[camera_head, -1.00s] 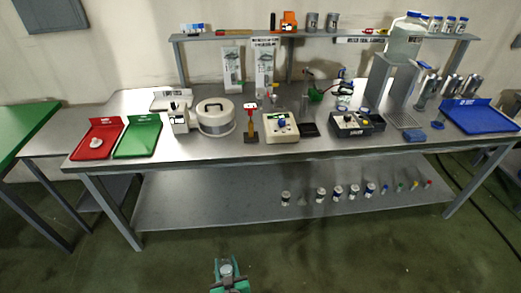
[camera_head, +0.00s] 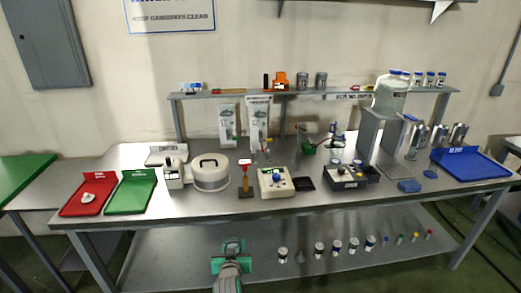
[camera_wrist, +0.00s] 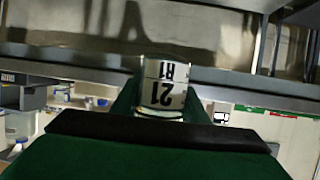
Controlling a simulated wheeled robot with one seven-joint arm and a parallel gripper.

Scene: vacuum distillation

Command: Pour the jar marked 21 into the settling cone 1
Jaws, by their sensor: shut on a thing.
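The jar marked 21 (camera_wrist: 163,88) is a clear jar with a white label, held between the green fingers of my gripper (camera_head: 232,245) in the wrist view. Its label also shows "R1" and appears upside down there. In the head view my gripper is low at the bottom centre, in front of the bench, shut on the jar. The jar is hard to make out in that view. I cannot pick out settling cone 1 with certainty; small glassware stands before the white panels (camera_head: 229,125) at the back of the bench.
The steel bench (camera_head: 330,205) carries a red tray (camera_head: 85,204), a green tray (camera_head: 130,200), a round white pot (camera_head: 210,172), control boxes and a blue tray (camera_head: 480,166). Several small jars stand on the lower shelf (camera_head: 180,255). A raised shelf (camera_head: 220,96) runs along the back.

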